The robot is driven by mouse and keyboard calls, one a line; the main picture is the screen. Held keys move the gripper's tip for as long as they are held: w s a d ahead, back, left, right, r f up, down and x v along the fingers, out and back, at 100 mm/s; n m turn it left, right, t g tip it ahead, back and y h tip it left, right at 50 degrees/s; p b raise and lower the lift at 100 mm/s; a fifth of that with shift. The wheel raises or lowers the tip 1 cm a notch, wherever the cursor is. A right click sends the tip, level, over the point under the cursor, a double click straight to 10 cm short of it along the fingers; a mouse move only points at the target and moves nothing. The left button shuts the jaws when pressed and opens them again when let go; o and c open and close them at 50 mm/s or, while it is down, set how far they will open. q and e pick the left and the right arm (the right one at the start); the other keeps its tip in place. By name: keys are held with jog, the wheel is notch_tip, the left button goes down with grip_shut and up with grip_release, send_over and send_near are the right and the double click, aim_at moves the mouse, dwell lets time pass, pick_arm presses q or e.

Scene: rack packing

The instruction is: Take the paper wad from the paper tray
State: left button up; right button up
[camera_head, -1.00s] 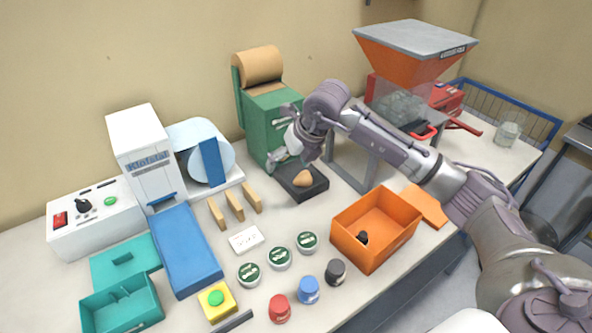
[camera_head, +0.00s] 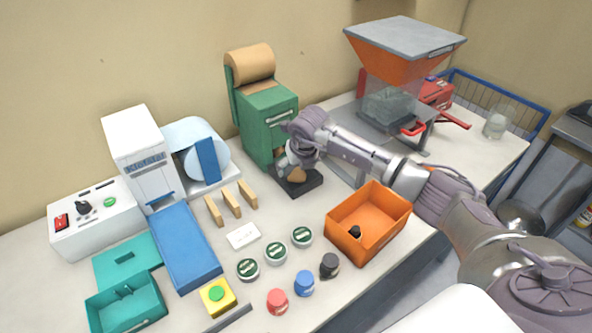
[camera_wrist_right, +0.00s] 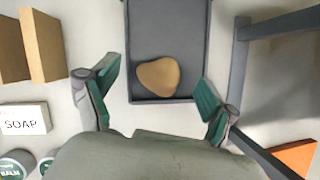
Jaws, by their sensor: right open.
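The paper wad (camera_wrist_right: 158,77) is a tan, rounded lump lying in the dark grey paper tray (camera_wrist_right: 168,25), near the tray's front edge. In the head view the wad (camera_head: 297,175) is partly covered by my gripper, and the tray (camera_head: 305,188) sits in front of the green paper dispenser (camera_head: 268,125). My right gripper (camera_wrist_right: 152,93) is open and empty, its two green-padded fingers spread on either side of the wad, apart from it. In the head view the right gripper (camera_head: 288,168) is over the tray. My left gripper is not in view.
An orange bin (camera_head: 367,243) with a dark item inside stands right of the tray. Wooden blocks (camera_head: 231,203) and a soap card (camera_head: 243,236) are to its left. The hopper's grey stand (camera_wrist_right: 240,60) rises close to the right of the tray.

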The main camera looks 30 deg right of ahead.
jog(key=shift+x, duration=1.25)
jog(key=c, duration=0.9)
jog(key=shift+o, duration=0.2)
jog(key=shift+r, duration=0.1)
